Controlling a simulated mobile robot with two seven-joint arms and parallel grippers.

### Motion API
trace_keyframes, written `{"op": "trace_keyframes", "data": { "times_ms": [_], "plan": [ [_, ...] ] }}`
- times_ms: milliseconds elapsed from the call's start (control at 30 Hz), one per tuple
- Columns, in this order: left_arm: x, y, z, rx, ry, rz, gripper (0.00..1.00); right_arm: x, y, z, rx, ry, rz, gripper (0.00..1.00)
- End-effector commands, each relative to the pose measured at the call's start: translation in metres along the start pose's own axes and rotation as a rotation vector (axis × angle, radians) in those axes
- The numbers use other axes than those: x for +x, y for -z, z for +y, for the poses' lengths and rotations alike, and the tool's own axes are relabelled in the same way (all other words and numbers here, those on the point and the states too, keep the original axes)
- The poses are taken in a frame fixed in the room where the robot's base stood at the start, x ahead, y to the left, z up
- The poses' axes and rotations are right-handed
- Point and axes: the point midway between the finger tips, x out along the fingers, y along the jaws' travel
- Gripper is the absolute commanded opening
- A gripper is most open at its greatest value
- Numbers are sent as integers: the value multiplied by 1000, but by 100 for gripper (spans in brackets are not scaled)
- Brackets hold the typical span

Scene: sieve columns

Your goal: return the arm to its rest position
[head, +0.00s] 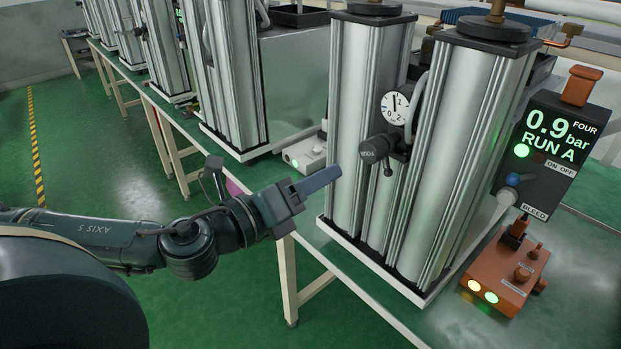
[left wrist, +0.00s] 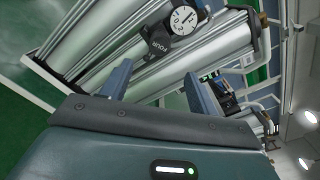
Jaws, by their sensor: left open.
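My left arm comes in from the left in the head view, and its gripper (head: 322,180) points right toward the silver sieve column (head: 352,110). In the left wrist view the two fingers of the left gripper (left wrist: 160,86) stand apart with nothing between them. The column's dark valve knob (head: 375,150) and round dial gauge (head: 395,108) lie to the right of the fingertips in the head view. In the left wrist view the knob (left wrist: 157,42) and gauge (left wrist: 184,19) show beyond the open fingers, with a visible gap. My right gripper is not in view.
A dark control box (head: 550,140) reads "FOUR 0.9 bar RUN A" with a green light. An orange box (head: 505,275) with lit lamps stands below it. More columns (head: 225,70) line the bench behind. Open green floor (head: 90,150) lies to the left.

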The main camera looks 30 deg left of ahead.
Motion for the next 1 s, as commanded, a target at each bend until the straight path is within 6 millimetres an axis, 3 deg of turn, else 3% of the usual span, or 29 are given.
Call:
{"op": "trace_keyframes", "data": {
  "times_ms": [567,667,767,1000],
  "plan": [
    [2,6,5,-51,-12,7,60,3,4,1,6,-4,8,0],
    [7,26,20,-211,-52,26,60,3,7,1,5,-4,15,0],
    [11,60,46,-487,-128,49,60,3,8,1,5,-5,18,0],
    [-4,167,113,-1301,-389,5,60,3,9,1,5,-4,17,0]
  ]
}}
